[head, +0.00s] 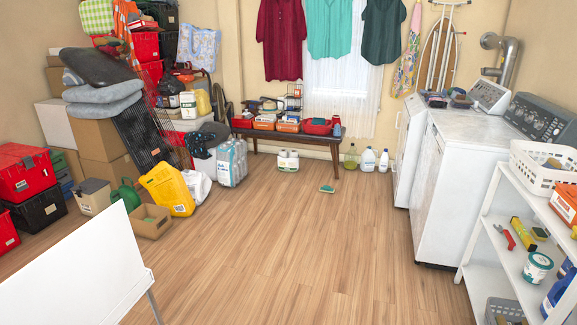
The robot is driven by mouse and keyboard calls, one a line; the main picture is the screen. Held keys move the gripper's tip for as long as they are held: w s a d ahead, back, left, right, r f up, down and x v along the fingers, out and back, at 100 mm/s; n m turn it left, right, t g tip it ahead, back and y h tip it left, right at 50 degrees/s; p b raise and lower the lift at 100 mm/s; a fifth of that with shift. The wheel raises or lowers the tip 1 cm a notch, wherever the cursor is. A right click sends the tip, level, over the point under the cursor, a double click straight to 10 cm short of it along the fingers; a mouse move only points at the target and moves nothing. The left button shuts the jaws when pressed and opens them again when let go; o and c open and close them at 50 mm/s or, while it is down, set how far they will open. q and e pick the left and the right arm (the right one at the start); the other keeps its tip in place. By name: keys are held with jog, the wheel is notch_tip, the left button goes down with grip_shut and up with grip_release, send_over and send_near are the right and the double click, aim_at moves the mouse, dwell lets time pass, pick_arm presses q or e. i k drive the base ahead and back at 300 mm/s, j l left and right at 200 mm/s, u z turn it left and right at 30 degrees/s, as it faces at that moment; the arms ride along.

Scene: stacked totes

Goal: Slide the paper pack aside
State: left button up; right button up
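A tall pale pack (231,163) in clear wrap, which looks like the paper pack, stands upright on the wood floor at centre left in the head view. It is beside a white bag (197,187) and in front of the pile against the wall. A smaller white pack with two round faces (288,160) is on the floor by the bench; I cannot tell what it holds. Red totes (22,174) sit stacked with black ones (38,208) at the far left. Neither of my grippers is in view.
A yellow container (167,190) and an open cardboard box (149,221) stand left of the pale pack. A wooden bench (335,150) is behind it. A green-and-white item (327,189) lies on the floor. A white shelf (500,250) stands at right. The middle floor is clear.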

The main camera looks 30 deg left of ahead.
aim_at(291, 164)
jog(key=i+j+u, duration=0.3)
jog(key=i, duration=0.25)
jog(key=i+j+u, duration=0.3)
jog(key=i, duration=0.3)
jog(key=i+l+u, duration=0.1)
jog(key=i+u, duration=0.15)
jog(key=i, duration=0.35)
jog(key=i+j, duration=0.1)
jog(key=i, duration=4.5)
jog(key=i+z, duration=0.15)
jog(key=i, duration=0.25)
jog(key=i+j+z, duration=0.15)
jog(key=i, duration=0.25)
jog(key=i+j+z, duration=0.15)
jog(key=i, duration=0.25)
